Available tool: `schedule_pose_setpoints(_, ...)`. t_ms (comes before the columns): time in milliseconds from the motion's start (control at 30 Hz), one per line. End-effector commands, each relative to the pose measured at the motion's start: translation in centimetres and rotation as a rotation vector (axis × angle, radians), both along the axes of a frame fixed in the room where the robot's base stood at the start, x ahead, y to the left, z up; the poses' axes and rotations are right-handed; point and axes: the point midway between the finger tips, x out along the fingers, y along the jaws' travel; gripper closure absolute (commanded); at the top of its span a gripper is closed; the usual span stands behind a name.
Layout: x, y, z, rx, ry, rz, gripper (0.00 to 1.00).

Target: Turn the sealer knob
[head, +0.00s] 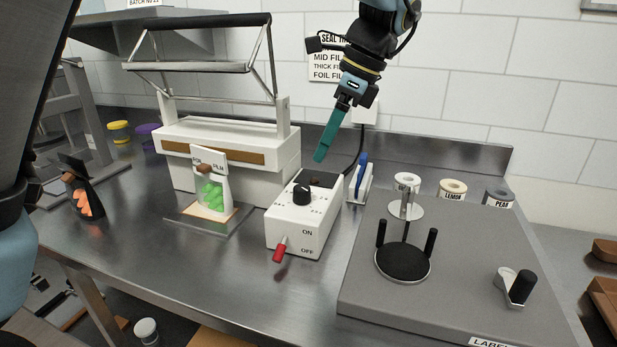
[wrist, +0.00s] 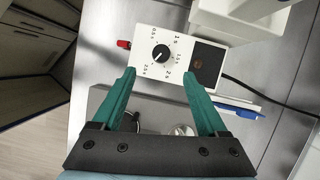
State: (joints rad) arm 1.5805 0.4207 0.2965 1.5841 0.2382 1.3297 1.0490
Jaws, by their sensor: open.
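The sealer knob (head: 302,193) is a round black dial with a white pointer line on the sloped top of a white control box (head: 294,240). In the wrist view the knob (wrist: 160,53) sits inside a ring of printed numbers, beyond my fingertips and roughly between them. A red switch lever (head: 279,250) is on the box front by ON and OFF marks. My gripper (head: 321,157) points down with green fingers, above and to the right of the knob, apart from it. In the wrist view my gripper (wrist: 158,74) is open and empty.
A white sealer (head: 225,165) with a raised bar stands behind, with a pouch of green gummies (head: 211,195) in front. A blue-and-white tool (head: 360,180) stands right of the box. A grey labeler plate (head: 440,270) fills the right side. A sign (head: 330,62) hangs behind my arm.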

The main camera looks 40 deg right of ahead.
Motion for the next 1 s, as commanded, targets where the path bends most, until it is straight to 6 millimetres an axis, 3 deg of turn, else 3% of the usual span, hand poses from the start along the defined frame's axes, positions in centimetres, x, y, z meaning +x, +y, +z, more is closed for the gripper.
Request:
schedule_pose_setpoints(167, -0.1, 0.0, -0.7, 0.007, -0.002, -0.016, 0.24)
schedule_pose_setpoints(700, 2.4, 2.2, -8.8, 0.007, -0.001, -0.014, 0.24)
schedule_pose_setpoints(1000, 2.8, 2.4, -9.9, 0.004, -0.001, -0.014, 0.24)
